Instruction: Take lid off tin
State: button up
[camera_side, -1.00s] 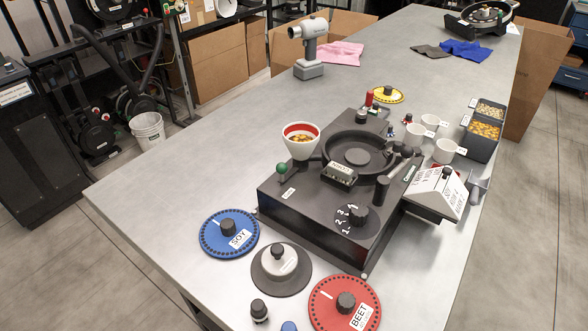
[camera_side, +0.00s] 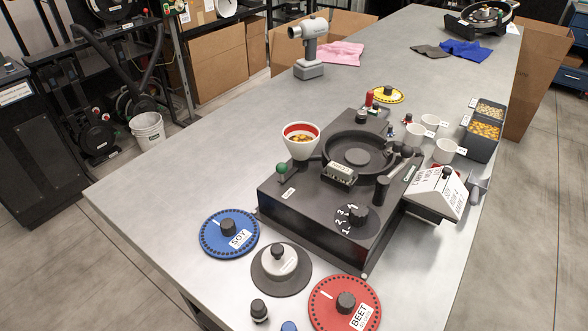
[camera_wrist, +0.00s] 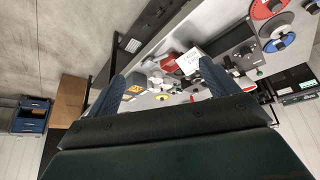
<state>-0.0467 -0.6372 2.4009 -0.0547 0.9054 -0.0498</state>
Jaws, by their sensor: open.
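No object is clearly marked as the tin. A grey disc with a raised, black-knobbed middle (camera_side: 281,268) lies flat at the front of the table, and I cannot tell whether it is a lid. A small dark-capped container (camera_side: 259,311) stands upright in front of it. A small red cylinder (camera_side: 369,98) stands behind the black machine (camera_side: 320,219). My gripper (camera_wrist: 160,82) is open in the wrist view, its two blue fingers apart with nothing held between them. It is out of the side view and looks over the table from some distance.
White cups (camera_side: 445,151), grain bins (camera_side: 487,146) and a sloped white box (camera_side: 437,190) line the right edge. The table's left middle is clear.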

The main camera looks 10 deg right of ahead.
jog(key=w+a+r+n+g+y, duration=0.1)
jog(key=w+a+r+n+y, duration=0.15)
jog(key=w+a+n, duration=0.4)
jog(key=n+g+y, duration=0.1)
jog(key=n+g, duration=0.5)
jog(key=n, duration=0.7)
send_over(293, 250)
jog(key=shift+f, duration=10.05)
jog(key=shift+f, duration=0.1)
jog(key=shift+s+x, duration=0.2)
jog(key=shift+x, duration=2.3)
